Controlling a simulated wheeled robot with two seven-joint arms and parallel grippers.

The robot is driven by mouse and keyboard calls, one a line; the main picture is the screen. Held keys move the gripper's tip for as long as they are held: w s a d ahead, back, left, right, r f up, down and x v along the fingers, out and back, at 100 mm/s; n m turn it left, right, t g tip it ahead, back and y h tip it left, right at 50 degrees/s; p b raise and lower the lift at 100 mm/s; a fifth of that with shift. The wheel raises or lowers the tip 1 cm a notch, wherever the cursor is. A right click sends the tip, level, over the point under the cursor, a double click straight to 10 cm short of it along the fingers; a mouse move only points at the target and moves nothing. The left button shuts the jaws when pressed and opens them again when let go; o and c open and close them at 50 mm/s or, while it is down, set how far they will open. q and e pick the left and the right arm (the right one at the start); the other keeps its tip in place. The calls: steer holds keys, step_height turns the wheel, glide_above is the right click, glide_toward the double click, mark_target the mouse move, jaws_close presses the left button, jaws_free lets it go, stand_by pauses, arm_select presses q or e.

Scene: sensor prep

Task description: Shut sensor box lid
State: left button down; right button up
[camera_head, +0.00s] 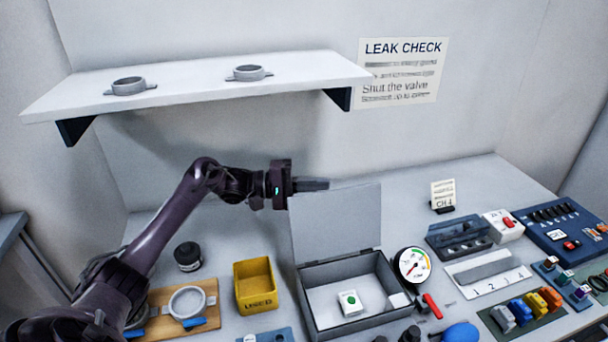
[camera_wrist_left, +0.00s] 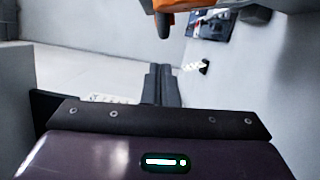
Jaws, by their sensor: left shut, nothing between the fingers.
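The grey sensor box (camera_head: 322,327) stands on the bench with its lid (camera_head: 337,222) raised upright at the back edge. Inside the box is a white block with a green button (camera_head: 349,303), with a smaller white piece at its right. My left gripper (camera_head: 325,184) is shut and empty, level with the top edge of the lid at its upper left. I cannot tell whether its fingers touch the lid. The left wrist view shows the closed fingers (camera_wrist_left: 161,85) side by side. My right gripper is in neither view.
A yellow bin (camera_head: 256,286) stands left of the box. A dial gauge (camera_head: 413,265) and a red-handled part (camera_head: 432,306) are close at its right. A shelf (camera_head: 200,84) with two grey rings hangs above my left arm. Several devices fill the bench's right side.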

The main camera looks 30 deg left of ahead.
arm_select(q)
steer(key=shift+s+d+r+p, duration=0.1)
steer(key=shift+s+d+p, duration=0.2)
steer(key=shift+s+d, duration=0.4)
steer(key=shift+r, duration=0.1)
